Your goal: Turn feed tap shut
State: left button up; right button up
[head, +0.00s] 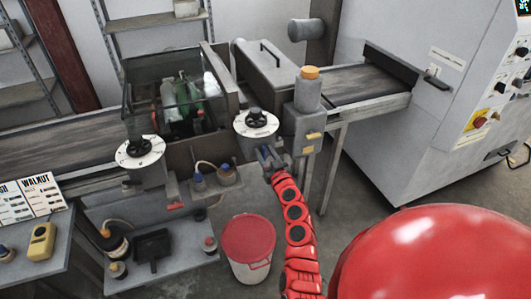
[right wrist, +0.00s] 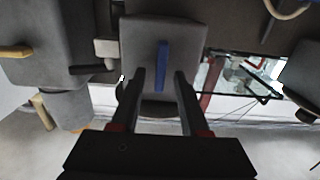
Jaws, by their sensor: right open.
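A narrow blue lever (right wrist: 162,52) stands lengthwise on a grey block (right wrist: 140,35) in the right wrist view. I take it for the feed tap, though no label shows. My right gripper (right wrist: 160,82) is open, its two dark fingers pointing at the block with the lever lined up between them. I cannot tell whether the fingers touch it. In the head view my right gripper (head: 270,157) is just below the right-hand white dial (head: 257,123), and the lever is mostly hidden there. My left gripper is not in view.
A grey box with a yellow handle (head: 314,136) stands close on the right. A second dial (head: 140,151) and a red lever (head: 175,205) are to the left. A red-lidded bucket (head: 248,240) stands on the floor below. The conveyor (head: 60,140) runs behind.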

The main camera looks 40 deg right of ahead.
grip_shut()
dwell(0.5)
jog(key=shift+s+d+f+m+b, duration=0.2)
jog(key=shift+m+b, duration=0.6)
jog(key=shift+m, duration=2.2)
jog(key=shift+w+d+f+m+b, duration=0.2)
jog(key=shift+m+b, duration=0.6)
jog(key=shift+m, duration=2.2)
jog(key=shift+s+d+f+m+b, duration=0.3)
jog(key=shift+m+b, duration=0.5)
jog(key=shift+m, duration=2.2)
jog(key=shift+w, duration=0.1)
